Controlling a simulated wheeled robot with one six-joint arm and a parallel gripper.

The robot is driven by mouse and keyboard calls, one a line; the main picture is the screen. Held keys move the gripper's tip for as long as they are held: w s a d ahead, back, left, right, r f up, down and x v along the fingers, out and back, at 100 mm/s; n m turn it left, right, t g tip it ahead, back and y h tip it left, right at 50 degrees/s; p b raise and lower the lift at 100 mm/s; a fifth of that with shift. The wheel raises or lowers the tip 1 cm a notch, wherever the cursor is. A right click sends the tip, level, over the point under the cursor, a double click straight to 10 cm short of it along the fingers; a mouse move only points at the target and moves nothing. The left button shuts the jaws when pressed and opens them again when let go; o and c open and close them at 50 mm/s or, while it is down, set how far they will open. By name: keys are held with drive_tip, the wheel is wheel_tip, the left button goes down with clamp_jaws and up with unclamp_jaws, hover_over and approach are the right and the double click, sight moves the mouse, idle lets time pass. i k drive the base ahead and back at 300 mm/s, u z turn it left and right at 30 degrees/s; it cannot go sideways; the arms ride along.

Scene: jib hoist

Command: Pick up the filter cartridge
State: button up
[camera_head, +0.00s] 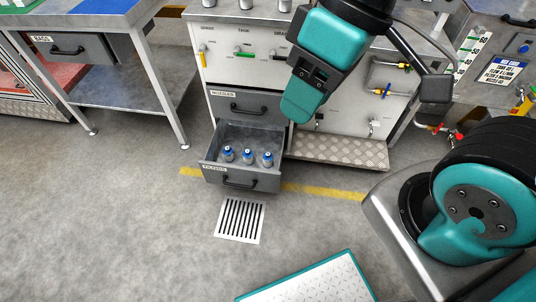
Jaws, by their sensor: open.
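Three small grey cartridges with blue tops stand upright in a row: left (228,155), middle (248,157) and right (267,160). They are in an open lower drawer (240,181), whose front label seems to read "FILTERS". I cannot tell which one the task means. My gripper (298,108) is above and slightly right of the drawer in the picture, pointing down and a little left. It is open and holds nothing that I can see. The gap between its fingers is not clear from this angle. The cartridges are unobstructed.
A shut drawer labelled "NOZZLES" (240,104) is directly above the open one. A panel (372,104) with valves stands behind, above a metal tread step (340,150). A workbench (115,20) stands left. The grey floor around a grate (240,221) is clear.

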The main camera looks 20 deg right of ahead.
sight(247, 154)
drive_tip(key=u, duration=1.65)
drive_tip(key=i, duration=2.6)
drive_tip(key=z, duration=0.1)
